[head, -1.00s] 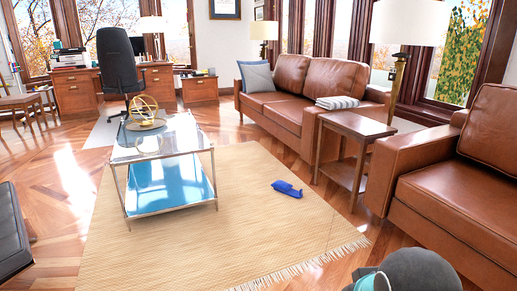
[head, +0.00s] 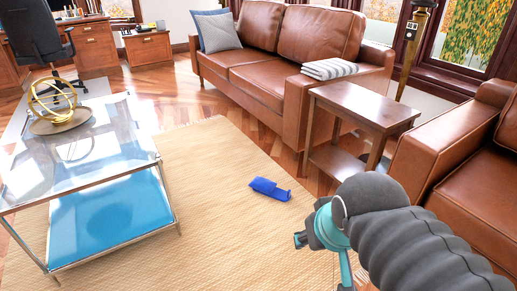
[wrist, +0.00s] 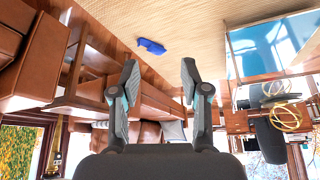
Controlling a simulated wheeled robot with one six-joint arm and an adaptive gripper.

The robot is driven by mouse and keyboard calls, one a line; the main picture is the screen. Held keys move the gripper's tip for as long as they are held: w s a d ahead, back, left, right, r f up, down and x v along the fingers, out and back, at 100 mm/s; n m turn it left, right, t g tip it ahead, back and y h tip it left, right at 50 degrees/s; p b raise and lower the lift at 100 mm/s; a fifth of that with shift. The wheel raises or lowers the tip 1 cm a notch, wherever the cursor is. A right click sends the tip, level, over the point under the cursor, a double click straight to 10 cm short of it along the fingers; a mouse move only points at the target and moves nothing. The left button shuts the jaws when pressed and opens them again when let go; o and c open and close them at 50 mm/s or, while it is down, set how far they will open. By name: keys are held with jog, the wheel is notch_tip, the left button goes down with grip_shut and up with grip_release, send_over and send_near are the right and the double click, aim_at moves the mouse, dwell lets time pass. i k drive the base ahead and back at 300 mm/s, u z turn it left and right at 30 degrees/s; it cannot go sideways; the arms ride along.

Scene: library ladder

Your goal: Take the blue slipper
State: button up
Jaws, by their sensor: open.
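The blue slipper (head: 270,189) lies on the beige woven rug (head: 215,235), between the glass coffee table and the wooden side table. It also shows in the wrist view (wrist: 151,46), near the top and left of centre, where the picture is upside down. My gripper (wrist: 157,80) is open and empty, its two fingers apart in the wrist view. In the head view my gripper (head: 300,239) is at the lower right, partly hidden by my arm. It is apart from the slipper.
A glass coffee table (head: 110,170) with a gold armillary ornament (head: 55,100) stands at left. A wooden side table (head: 365,108), a brown leather sofa (head: 290,50) and a brown leather armchair (head: 460,165) stand behind and at right. The rug around the slipper is clear.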

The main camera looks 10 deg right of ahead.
aim_at(263, 185)
jog(key=z, duration=0.2)
jog(key=i, duration=1.5)
jog(key=z, duration=0.2)
